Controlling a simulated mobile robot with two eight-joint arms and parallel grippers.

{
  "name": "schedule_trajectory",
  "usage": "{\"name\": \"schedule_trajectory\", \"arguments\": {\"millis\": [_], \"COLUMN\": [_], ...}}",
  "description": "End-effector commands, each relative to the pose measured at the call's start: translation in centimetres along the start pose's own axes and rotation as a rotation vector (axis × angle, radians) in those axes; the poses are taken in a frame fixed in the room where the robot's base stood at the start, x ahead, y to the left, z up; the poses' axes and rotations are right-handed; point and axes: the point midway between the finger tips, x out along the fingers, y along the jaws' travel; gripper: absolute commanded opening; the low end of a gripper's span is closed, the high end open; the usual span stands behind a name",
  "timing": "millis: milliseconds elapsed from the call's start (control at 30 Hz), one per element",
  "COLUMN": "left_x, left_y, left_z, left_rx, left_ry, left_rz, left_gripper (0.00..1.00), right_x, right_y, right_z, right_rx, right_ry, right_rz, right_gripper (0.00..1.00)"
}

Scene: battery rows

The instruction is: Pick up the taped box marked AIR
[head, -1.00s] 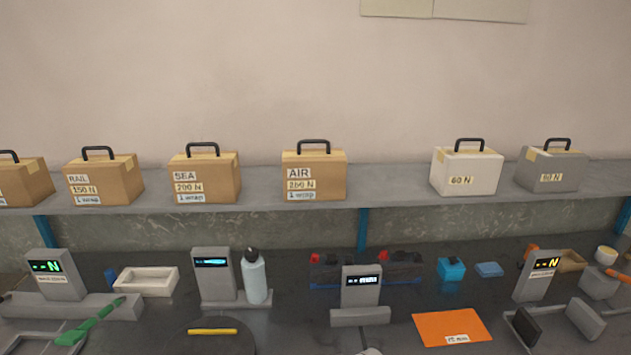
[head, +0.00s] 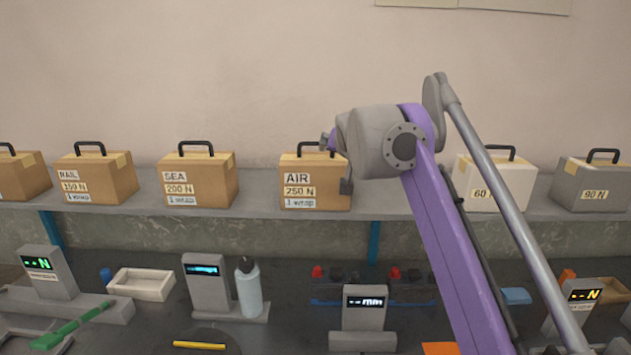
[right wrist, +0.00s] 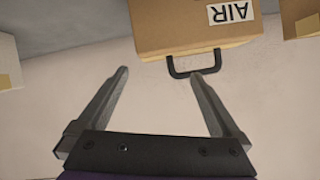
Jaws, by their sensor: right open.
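The tan taped box marked AIR (head: 316,179) stands upright on the grey shelf, with labels reading 250 N and 1 wrap and a black handle (head: 313,147) on top. My right gripper (head: 338,163) is at its upper right side, hiding part of the right edge. In the right wrist view the AIR box (right wrist: 185,22) appears upside down, and its handle (right wrist: 195,70) lies to the right of centre. The right gripper (right wrist: 158,74) is open and empty there; its right fingertip overlaps the handle in the picture. Whether they touch I cannot tell. My left gripper is not in view.
A SEA box (head: 197,184) and a RAIL box (head: 97,181) stand left on the shelf (head: 262,190). A white box (head: 478,192) and a grey box (head: 592,184) stand right. Below are gauges, a bottle (head: 248,288) and a tray (head: 143,284). The wall is close behind.

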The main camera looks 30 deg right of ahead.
Motion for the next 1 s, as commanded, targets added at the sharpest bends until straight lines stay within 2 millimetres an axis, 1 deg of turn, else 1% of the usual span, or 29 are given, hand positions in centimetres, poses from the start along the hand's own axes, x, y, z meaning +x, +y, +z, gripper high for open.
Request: {"name": "schedule_trajectory", "arguments": {"millis": [33,167,400,500,767,900,967,1000], "left_x": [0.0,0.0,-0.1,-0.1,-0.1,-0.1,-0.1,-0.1], "left_y": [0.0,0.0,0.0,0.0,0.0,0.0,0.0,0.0], "left_z": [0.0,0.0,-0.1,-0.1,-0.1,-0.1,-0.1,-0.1], "left_rx": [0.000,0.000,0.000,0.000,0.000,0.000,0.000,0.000], "left_ry": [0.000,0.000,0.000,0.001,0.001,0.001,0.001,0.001], "left_rz": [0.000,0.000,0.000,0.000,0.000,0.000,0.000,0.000], "left_gripper": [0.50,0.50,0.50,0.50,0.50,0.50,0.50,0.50], "right_x": [0.5,1.4,4.9,5.7,6.0,6.0,6.0,6.0], "right_y": [0.0,0.1,0.4,0.3,0.4,0.3,0.4,0.4], "right_z": [0.0,0.0,-0.1,-0.1,0.0,0.0,0.0,0.0], "right_rx": [0.000,0.000,-0.002,-0.002,-0.002,-0.001,-0.001,-0.001], "right_ry": [0.000,0.000,-0.001,-0.001,-0.001,-0.001,-0.001,-0.001], "right_rz": [0.000,0.001,0.001,0.000,0.000,0.000,0.000,0.000], "right_gripper": [1.00,1.00,1.00,1.00,1.00,0.75,0.64,0.57]}}
